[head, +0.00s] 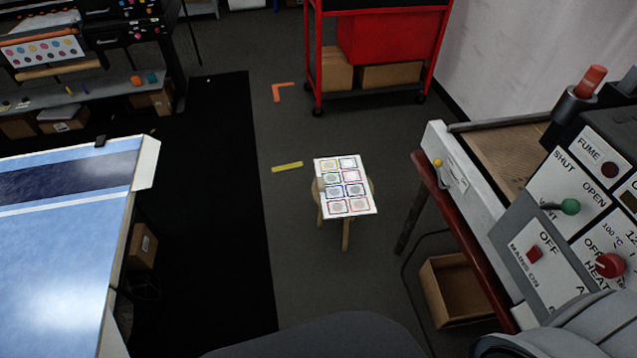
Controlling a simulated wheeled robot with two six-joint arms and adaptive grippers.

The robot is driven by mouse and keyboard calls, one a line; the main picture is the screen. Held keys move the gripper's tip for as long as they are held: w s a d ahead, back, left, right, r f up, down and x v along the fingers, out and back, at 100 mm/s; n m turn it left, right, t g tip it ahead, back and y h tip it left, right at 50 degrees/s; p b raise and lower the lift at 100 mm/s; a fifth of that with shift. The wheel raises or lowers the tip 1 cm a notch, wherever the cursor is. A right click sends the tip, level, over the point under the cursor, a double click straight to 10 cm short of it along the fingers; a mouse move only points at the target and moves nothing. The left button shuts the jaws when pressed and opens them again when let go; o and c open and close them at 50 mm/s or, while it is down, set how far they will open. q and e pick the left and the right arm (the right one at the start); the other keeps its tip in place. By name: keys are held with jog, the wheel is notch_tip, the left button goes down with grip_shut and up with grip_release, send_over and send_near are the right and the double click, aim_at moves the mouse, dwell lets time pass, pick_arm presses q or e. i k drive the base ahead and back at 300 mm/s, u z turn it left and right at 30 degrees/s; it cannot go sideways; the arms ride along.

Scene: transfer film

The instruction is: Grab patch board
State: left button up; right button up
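The patch board (346,195) is a white sheet-like board with two columns of coloured square frames, each with a greyish or pale patch inside. It lies flat on a small round wooden stool (346,232) in the middle of the head view, and its corners overhang the seat. Nothing touches it from above. Neither of my grippers is in view. A grey rounded part, which seems to be my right arm, shows at the bottom right corner, well apart from the board.
A blue-topped table (60,240) stands at the left. A machine with a switch panel (570,215) stands at the right, with an open cardboard box (455,290) below. A red cart (385,40) is behind.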

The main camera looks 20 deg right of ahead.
aim_at(344, 191)
jog(key=i, duration=3.65)
jog(key=z, duration=1.25)
jog(key=i, duration=1.6)
jog(key=z, duration=2)
jog(key=i, duration=0.65)
jog(key=z, duration=1.5)
